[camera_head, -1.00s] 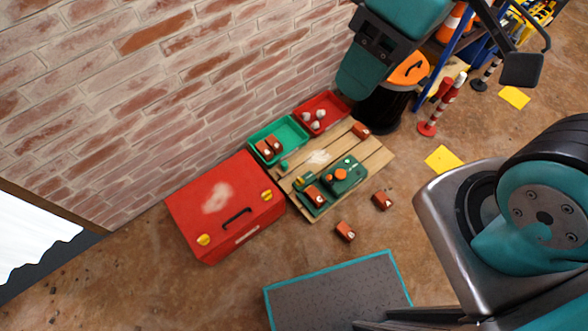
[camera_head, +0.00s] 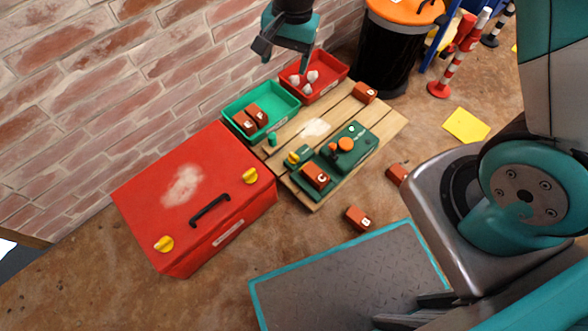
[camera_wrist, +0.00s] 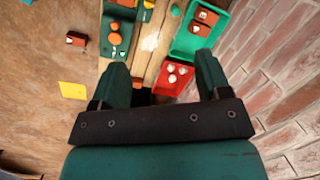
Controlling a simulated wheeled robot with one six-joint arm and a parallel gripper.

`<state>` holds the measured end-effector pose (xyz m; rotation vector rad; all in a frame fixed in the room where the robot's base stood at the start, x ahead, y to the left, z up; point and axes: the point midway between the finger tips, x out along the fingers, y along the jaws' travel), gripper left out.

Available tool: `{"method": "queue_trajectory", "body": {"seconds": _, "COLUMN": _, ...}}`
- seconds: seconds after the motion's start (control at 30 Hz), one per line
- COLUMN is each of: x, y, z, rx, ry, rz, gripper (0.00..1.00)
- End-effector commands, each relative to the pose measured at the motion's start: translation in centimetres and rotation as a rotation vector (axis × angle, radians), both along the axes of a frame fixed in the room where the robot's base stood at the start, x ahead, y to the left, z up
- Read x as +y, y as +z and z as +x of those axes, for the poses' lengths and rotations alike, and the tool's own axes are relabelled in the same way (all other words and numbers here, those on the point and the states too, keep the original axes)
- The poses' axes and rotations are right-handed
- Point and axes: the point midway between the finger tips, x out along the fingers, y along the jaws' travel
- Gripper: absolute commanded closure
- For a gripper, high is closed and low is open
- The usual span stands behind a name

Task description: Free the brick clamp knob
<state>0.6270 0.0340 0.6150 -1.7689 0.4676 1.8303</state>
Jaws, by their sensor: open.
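A green clamp (camera_head: 303,172) stands on a wooden pallet, with a yellow knob (camera_head: 293,158) at its upper left. A red brick marked C (camera_head: 316,177) sits in the clamp; I cannot tell how tightly it is held. Beside it is a green box (camera_head: 353,148) with an orange knob (camera_head: 345,144) on top. My gripper (camera_head: 285,57) is open and empty, high near the wall by the red tray, apart from the clamp. In the wrist view my gripper (camera_wrist: 162,72) has its fingers spread wide, and the green box (camera_wrist: 117,28) shows at the top, partly cut off.
A green tray (camera_head: 236,103) holds bricks and a red tray (camera_head: 335,72) holds pale lumps, both by the brick wall. A red toolbox (camera_head: 200,195) stands left of the pallet (camera_head: 385,120). Loose bricks (camera_head: 358,217) lie on the floor. A black bin (camera_head: 385,50) stands behind.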

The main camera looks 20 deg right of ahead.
Motion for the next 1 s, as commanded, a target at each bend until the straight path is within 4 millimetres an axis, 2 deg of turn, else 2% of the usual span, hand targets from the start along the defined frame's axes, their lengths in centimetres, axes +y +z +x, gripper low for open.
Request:
{"method": "queue_trajectory", "body": {"seconds": 0.03, "x": -0.4, "y": -6.7, "z": 0.9, "rx": 0.019, "ry": -0.070, "rz": -0.020, "gripper": 0.30}}
{"method": "queue_trajectory", "body": {"seconds": 0.1, "x": -1.0, "y": -12.0, "z": 2.0, "rx": 0.032, "ry": -0.177, "rz": -0.045, "gripper": 0.30}}
{"method": "queue_trajectory", "body": {"seconds": 0.2, "x": -1.8, "y": -18.8, "z": 3.2, "rx": 0.044, "ry": -0.310, "rz": -0.080, "gripper": 0.30}}
{"method": "queue_trajectory", "body": {"seconds": 0.3, "x": -2.5, "y": -23.9, "z": 3.9, "rx": 0.049, "ry": -0.413, "rz": -0.106, "gripper": 0.30}}
{"method": "queue_trajectory", "body": {"seconds": 0.4, "x": -3.0, "y": -27.1, "z": 4.2, "rx": 0.051, "ry": -0.483, "rz": -0.125, "gripper": 0.30}}
{"method": "queue_trajectory", "body": {"seconds": 0.67, "x": -3.4, "y": -30.5, "z": 4.4, "rx": 0.052, "ry": -0.536, "rz": -0.138, "gripper": 0.30}}
{"method": "queue_trajectory", "body": {"seconds": 1.0, "x": -3.4, "y": -38.0, "z": 4.3, "rx": 0.054, "ry": -0.534, "rz": -0.138, "gripper": 0.30}}
